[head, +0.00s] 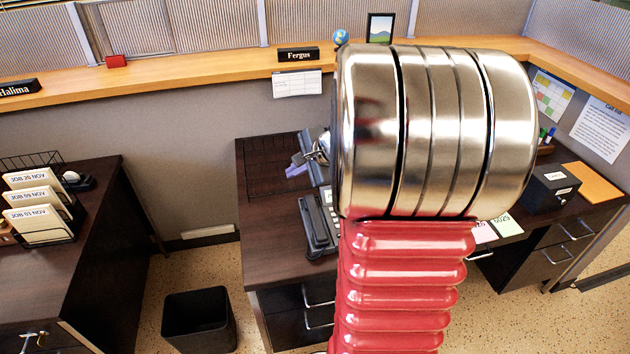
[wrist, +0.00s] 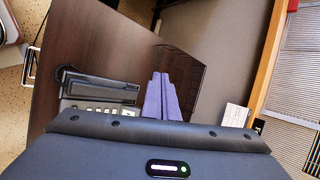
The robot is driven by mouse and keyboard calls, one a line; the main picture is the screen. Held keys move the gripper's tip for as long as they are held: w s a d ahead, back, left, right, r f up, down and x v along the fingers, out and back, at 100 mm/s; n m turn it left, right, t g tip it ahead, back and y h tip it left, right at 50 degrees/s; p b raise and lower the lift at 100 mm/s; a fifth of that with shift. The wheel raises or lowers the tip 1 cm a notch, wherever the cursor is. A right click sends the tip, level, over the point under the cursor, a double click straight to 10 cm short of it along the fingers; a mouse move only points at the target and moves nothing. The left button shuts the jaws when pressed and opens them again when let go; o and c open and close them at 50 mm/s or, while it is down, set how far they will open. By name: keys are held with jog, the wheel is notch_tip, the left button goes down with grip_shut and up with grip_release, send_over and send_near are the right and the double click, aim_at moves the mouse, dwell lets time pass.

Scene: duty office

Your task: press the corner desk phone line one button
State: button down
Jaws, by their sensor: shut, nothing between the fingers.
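The desk phone (head: 318,224) stands on the dark corner desk (head: 278,250), its black handset on the left side. My arm hides much of its right side in the head view. In the wrist view the phone's handset (wrist: 100,90) and a row of pale keys (wrist: 98,110) show, with the lower part hidden behind my gripper's body. I cannot make out which key is line one. My gripper (wrist: 161,78) is shut and empty, its purple fingers side by side, to the right of the phone. In the head view the fingertips (head: 296,170) show beyond the phone; contact cannot be told.
A wooden ledge (head: 200,78) with a Fergus name plate (head: 298,55) runs behind the desk. A black box (head: 548,190) and sticky notes (head: 505,226) lie to the right. A black bin (head: 199,318) stands on the floor. The desk left of the phone is clear.

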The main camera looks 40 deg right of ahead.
jog(key=s+d+f+m+h, duration=0.1)
jog(key=s+d+f+m, duration=0.1)
jog(key=d, duration=0.5)
jog(key=s+d+f+m+h, duration=0.1)
jog(key=s+d+f+m, duration=0.1)
jog(key=d+f+m, duration=0.2)
jog(key=s+d+f+m+h, duration=0.1)
jog(key=s+d+f+m, duration=0.1)
jog(key=d, duration=0.7)
jog(key=shift+s+d+f+m, duration=0.3)
jog(key=shift+f+m, duration=0.45)
jog(key=shift+m, duration=0.15)
jog(key=shift+f, duration=0.15)
jog(key=shift+f, duration=4.25)
jog(key=shift+f, duration=0.1)
jog(key=shift+f, duration=0.25)
